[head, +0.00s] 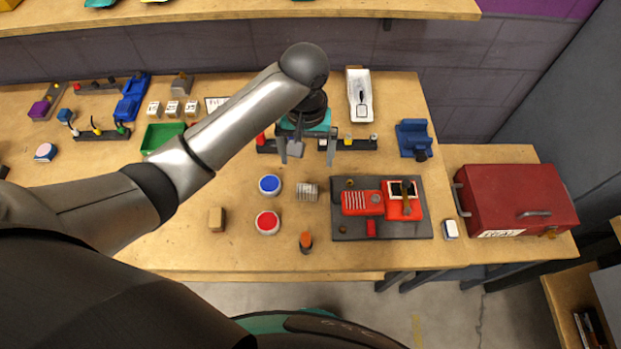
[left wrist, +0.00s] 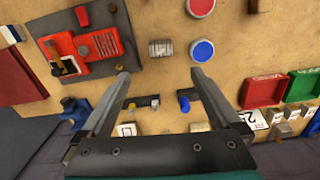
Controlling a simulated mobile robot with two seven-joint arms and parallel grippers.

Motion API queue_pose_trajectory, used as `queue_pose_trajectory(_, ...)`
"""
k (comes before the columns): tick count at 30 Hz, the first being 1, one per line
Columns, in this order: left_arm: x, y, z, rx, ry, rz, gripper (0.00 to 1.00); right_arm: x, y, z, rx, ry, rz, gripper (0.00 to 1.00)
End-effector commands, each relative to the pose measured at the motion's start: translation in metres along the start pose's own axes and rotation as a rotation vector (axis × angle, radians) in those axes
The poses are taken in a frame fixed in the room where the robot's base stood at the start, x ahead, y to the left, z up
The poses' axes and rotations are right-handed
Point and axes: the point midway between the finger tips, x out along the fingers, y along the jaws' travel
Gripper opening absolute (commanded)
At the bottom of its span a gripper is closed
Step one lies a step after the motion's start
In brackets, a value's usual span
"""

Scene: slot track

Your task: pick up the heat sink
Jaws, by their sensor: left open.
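The heat sink (head: 307,192) is a small grey ribbed piece on the wooden bench, between a blue-topped tin and the dark mat. It also shows in the left wrist view (left wrist: 161,48), just beyond the fingertips and roughly centred between them. My left gripper (head: 307,157) is open and empty, over the bench on the wall side of the heat sink, apart from it. In the left wrist view the two fingers (left wrist: 160,75) are spread wide with nothing between their tips. My right gripper is not in view.
A blue-topped tin (head: 270,184) and a red-topped tin (head: 267,222) stand left of the heat sink. A dark mat (head: 385,232) with red parts lies to its right. A dark rack (head: 359,144) is close by the left gripper. An orange-topped piece (head: 306,242) stands nearer the front edge.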

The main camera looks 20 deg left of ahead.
Motion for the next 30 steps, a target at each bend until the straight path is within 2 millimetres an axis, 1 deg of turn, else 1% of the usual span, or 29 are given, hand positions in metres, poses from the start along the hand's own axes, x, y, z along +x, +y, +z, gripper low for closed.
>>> queue_pose_trajectory(2, 0.007, -0.001, -0.001, -0.006, -0.005, -0.007, 0.97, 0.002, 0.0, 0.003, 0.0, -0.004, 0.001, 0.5)
queue_pose_trajectory(5, 0.025, -0.002, 0.0, -0.008, -0.007, -0.009, 0.97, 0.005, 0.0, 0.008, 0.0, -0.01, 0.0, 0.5)
queue_pose_trajectory(9, 0.057, -0.002, 0.0, -0.008, -0.006, -0.008, 0.97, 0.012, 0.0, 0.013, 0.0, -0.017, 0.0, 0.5)
queue_pose_trajectory(12, 0.076, -0.002, 0.0, -0.007, -0.005, -0.007, 0.97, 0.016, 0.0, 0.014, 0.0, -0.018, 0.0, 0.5)
queue_pose_trajectory(15, 0.09, -0.002, -0.001, -0.006, -0.003, -0.006, 0.97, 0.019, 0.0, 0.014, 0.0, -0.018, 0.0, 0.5)
queue_pose_trajectory(23, 0.108, -0.001, -0.001, -0.006, -0.003, -0.006, 0.97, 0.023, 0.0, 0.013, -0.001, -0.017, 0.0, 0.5)
queue_pose_trajectory(30, 0.143, -0.002, -0.002, -0.005, -0.003, -0.006, 0.97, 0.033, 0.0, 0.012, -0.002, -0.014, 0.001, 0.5)
